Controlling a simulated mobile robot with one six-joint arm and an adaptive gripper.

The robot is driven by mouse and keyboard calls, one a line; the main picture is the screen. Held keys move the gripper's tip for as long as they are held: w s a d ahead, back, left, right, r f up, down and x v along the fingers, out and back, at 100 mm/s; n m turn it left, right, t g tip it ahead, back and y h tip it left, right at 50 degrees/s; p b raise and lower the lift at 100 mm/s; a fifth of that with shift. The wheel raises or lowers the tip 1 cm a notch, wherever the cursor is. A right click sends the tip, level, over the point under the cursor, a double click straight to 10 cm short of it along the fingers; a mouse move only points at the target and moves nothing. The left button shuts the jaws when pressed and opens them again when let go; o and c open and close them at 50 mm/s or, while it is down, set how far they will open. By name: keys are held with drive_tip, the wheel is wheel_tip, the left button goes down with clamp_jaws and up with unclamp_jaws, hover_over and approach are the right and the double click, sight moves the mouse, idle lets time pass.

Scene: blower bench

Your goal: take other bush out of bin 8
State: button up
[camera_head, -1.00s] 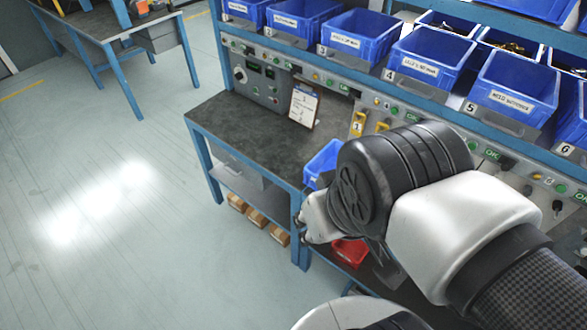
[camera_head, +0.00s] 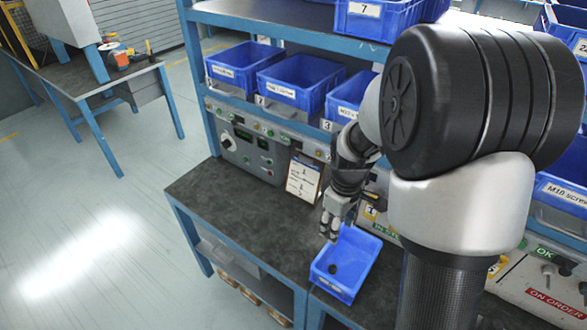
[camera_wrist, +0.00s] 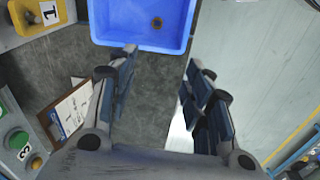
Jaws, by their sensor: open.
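My gripper (camera_head: 335,218) is open and empty above the bench, near the far left edge of a small blue bin (camera_head: 333,288). A small dark ring-shaped part, which looks like a bush (camera_head: 333,268), lies in that bin. In the wrist view, the open fingers of my gripper (camera_wrist: 160,60) point toward the bin (camera_wrist: 112,22), and the bush (camera_wrist: 156,23) shows as a brownish ring on its floor. No label reading 8 is visible. A blue bin marked 7 (camera_head: 385,20) stands on the upper shelf, and my arm hides much of the shelf to its right.
Blue bins marked 1 (camera_head: 226,70), 2 (camera_head: 300,84) and 3 (camera_head: 349,95) stand on the lower shelf above a control panel (camera_head: 245,143). A clipboard (camera_head: 303,179) leans at the back of the bench (camera_head: 240,220). The bench's left part is clear.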

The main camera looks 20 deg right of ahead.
wheel_tip(320, 180, down, 5)
drive_tip(key=w+d, duration=0.1)
drive_tip(key=d, duration=0.2)
drive_tip(key=n+b, duration=0.1)
drive_tip(key=b, duration=0.3)
hover_over(333, 268)
drive_tip(key=shift+g, duration=0.4)
drive_tip(key=f, duration=1.3)
drive_tip(key=shift+s+d+f, duration=0.15)
drive_tip(key=shift+d+f, duration=0.05)
drive_tip(key=shift+a+f+b, duration=0.15)
drive_tip(key=shift+f+b, duration=0.4)
drive_tip(key=shift+f, duration=0.9)
drive_tip(key=shift+a+f+b, duration=0.1)
drive_tip(key=shift+f+b, duration=0.45)
drive_tip(key=shift+f, duration=0.9)
drive_tip(key=shift+r, duration=0.1)
drive_tip(key=shift+c, duration=0.2)
clamp_jaws()
